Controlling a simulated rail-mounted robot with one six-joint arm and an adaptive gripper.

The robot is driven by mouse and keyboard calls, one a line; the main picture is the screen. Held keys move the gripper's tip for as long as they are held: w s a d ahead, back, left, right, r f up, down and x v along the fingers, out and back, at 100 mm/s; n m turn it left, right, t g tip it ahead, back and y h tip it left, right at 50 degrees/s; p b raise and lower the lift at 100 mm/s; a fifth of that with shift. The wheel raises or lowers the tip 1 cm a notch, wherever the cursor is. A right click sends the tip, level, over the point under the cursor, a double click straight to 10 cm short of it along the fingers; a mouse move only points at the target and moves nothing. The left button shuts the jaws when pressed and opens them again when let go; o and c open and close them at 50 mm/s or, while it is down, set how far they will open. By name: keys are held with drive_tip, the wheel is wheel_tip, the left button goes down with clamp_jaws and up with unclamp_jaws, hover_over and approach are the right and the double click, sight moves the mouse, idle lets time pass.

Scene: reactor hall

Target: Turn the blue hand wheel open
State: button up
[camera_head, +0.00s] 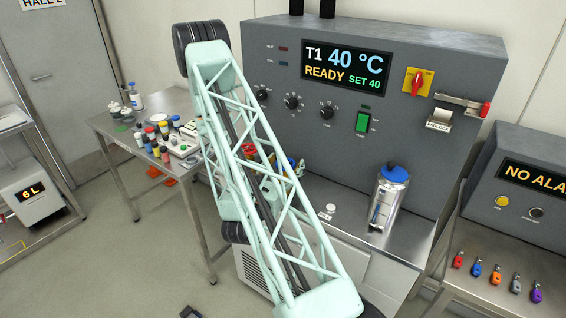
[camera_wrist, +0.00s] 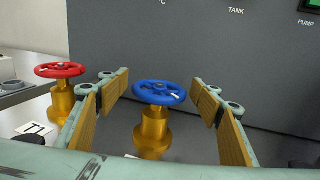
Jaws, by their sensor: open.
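The blue hand wheel (camera_wrist: 158,93) sits on a brass valve body in the middle of the wrist view. My gripper (camera_wrist: 162,92) is open, with one finger to the left and one to the right of the blue wheel. I see no contact between the fingers and the wheel. In the head view, my arm's lattice link covers most of the valve area. A small piece of blue (camera_head: 291,162) shows behind it, probably the blue wheel's edge. My gripper is mostly hidden there.
A red hand wheel (camera_wrist: 61,70) on its own brass valve stands left of the blue one. A grey control panel (camera_head: 380,140) rises behind. A metal canister with a blue lid (camera_head: 389,195) stands to the right. A side table (camera_head: 125,132) with bottles is at the left.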

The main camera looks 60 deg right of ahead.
drive_tip(key=shift+w+m+g+p, duration=0.1)
drive_tip(key=shift+m+g+p, duration=0.5)
drive_tip(key=shift+g, duration=0.4)
drive_tip(key=shift+m+g+p, duration=0.8)
drive_tip(key=shift+m+g, duration=0.3)
drive_tip(key=shift+g, duration=0.6)
drive_tip(key=shift+m+g, duration=0.4)
drive_tip(key=shift+g, duration=0.2)
drive_tip(key=shift+m+g+y+p, duration=0.7)
drive_tip(key=shift+m+g, duration=0.6)
drive_tip(key=shift+g, duration=0.6)
drive_tip(key=shift+m+g+y+p, duration=0.7)
drive_tip(key=shift+m+g, duration=0.6)
drive_tip(key=shift+g, duration=0.6)
